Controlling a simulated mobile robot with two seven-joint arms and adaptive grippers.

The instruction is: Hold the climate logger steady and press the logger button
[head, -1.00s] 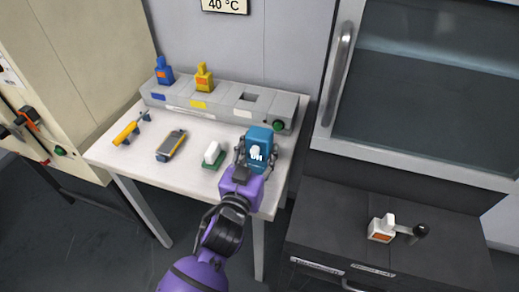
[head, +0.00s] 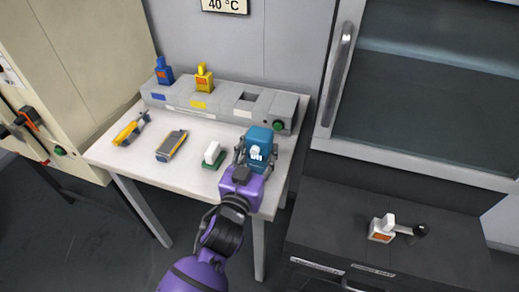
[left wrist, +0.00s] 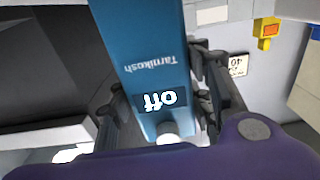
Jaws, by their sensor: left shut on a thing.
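The climate logger (head: 260,134) is a blue box standing at the right end of the white table. In the left wrist view the logger (left wrist: 140,45) shows lettering and a dark display reading "off", upside down. A round white button (left wrist: 167,129) sits by the display; it also shows in the head view (head: 255,149). My left gripper (head: 257,157) is shut on the logger, with one finger on each side of it. The right gripper is in neither view.
A dark cabinet stands right.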

